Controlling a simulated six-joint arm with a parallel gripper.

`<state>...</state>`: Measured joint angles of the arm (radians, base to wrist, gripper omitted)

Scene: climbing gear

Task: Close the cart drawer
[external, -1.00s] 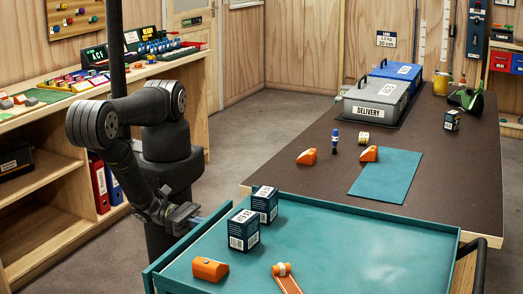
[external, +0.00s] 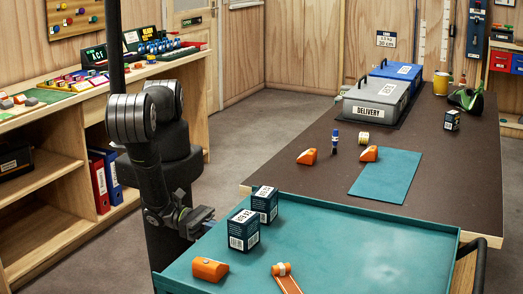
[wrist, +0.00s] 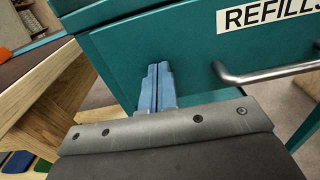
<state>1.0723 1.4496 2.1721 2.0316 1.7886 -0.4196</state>
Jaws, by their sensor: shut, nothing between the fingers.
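The teal cart (external: 340,240) fills the front of the external view. In the wrist view its drawer front (wrist: 190,50) shows close up, with a white REFILLS label (wrist: 265,15) and a metal bar handle (wrist: 265,75). My gripper (wrist: 158,68) is shut, with nothing between its blue-grey fingers. Its tips are at the drawer front, left of the handle, touching it or very near. In the external view my gripper (external: 205,222) is at the cart's left side. The drawer front is not clearly visible there, and any gap left behind it cannot be judged.
Two dark boxes (external: 244,230), an orange piece (external: 209,269) and an orange strap (external: 286,280) are on the cart top near my gripper. A brown table (external: 300,180) adjoins the cart behind. Wooden shelves (external: 50,190) stand at the left.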

